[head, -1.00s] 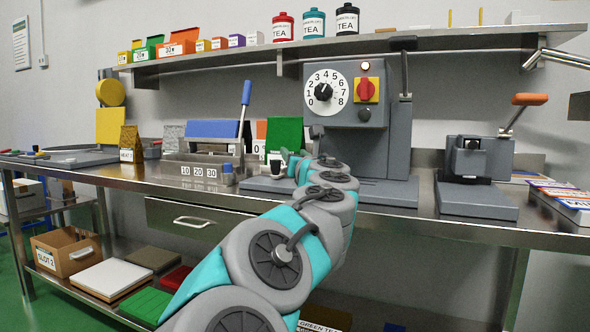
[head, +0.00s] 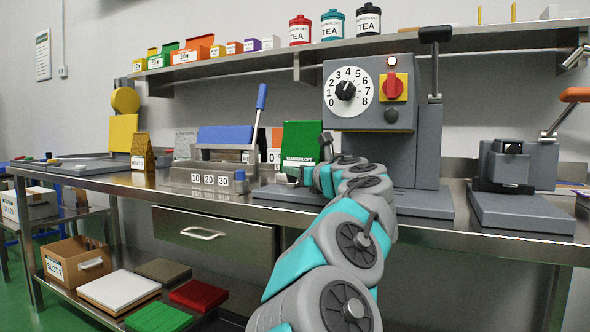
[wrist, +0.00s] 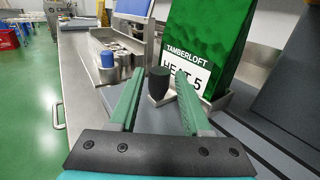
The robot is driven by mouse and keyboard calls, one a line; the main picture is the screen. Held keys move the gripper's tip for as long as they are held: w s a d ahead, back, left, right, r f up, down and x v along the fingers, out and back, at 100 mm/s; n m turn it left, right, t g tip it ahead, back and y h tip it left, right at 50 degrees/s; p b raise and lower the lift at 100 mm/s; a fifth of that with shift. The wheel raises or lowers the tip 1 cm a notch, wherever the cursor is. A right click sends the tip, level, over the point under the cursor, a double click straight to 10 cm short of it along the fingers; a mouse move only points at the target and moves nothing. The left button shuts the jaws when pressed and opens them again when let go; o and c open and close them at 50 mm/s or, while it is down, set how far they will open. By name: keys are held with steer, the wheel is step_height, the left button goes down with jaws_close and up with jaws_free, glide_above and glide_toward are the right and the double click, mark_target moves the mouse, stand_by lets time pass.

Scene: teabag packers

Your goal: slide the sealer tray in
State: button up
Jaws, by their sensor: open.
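The sealer (head: 410,150) is the tall grey machine with a 0–8 dial (head: 347,91), a red switch on a yellow plate and a lit lamp. A green bag (head: 303,141) stands at its left. In the wrist view the bag (wrist: 212,40) reads TAMBERLOFT HEAT 5 and stands in a metal tray (wrist: 217,104). A dark knob (wrist: 158,84) on a pale base is at the tray's near side. My gripper (wrist: 159,73) is open, with the knob between its green fingers; contact is unclear. In the head view my arm hides most of the tray.
A steel holder marked 10, 20, 30 (head: 205,180) and a blue-capped container (wrist: 107,67) stand left of the bag. A smaller grey machine (head: 515,180) is at the right. The bench's front edge and a closed drawer (head: 215,234) lie below.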

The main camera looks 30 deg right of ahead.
steer(key=shift+w, duration=0.9)
jaws_close()
stand_by(0.8)
